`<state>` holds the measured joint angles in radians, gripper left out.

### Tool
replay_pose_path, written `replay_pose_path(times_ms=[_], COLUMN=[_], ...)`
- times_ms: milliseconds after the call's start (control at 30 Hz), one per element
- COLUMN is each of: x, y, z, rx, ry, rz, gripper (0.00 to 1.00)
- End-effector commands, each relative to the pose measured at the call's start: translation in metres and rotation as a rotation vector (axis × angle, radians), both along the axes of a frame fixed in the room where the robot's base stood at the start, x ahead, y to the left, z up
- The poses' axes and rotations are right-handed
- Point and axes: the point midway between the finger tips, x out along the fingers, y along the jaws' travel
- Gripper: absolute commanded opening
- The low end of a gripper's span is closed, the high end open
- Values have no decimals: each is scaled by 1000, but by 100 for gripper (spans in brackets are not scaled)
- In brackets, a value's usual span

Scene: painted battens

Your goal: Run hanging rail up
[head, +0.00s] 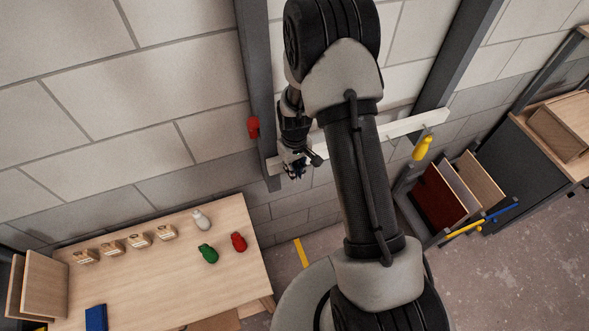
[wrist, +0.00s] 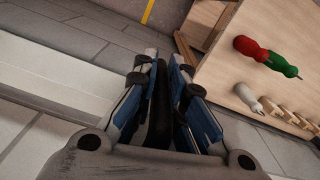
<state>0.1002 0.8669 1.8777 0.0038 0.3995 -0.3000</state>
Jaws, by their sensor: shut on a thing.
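A long pale rail (head: 400,127) lies across two dark grey uprights, its left end lower in the picture than its right. The left upright (head: 262,90) and right upright (head: 455,70) stand against the block wall. My gripper (head: 293,170) is at the rail's left part, just right of the left upright's lower end. In the wrist view my gripper (wrist: 165,75) has its blue-padded fingers close together with a narrow dark piece (wrist: 157,105) between them; I cannot tell what it belongs to. The rail (wrist: 50,80) enters there from the left. My arm hides the rail's middle.
A red handle (head: 253,127) is at the left upright, a yellow one (head: 422,147) near the right. A wooden table (head: 150,285) at lower left bears green (head: 207,253), red (head: 238,241) and white (head: 201,220) handled tools. A rack of boards (head: 440,195) stands at right.

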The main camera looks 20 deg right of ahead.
Motion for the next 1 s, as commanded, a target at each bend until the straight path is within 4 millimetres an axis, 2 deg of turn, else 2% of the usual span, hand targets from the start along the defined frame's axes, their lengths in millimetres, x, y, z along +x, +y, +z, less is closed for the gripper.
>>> replay_pose_path(times_ms=[300, 467, 667, 1000], x=[2, 3, 5, 6], y=[0, 0, 0, 0], z=[1, 14, 57, 169], rx=[0, -1, 0, 0], ry=[-4, -7, -13, -18], rz=[0, 0, 0, 0], gripper=[0, 0, 0, 0])
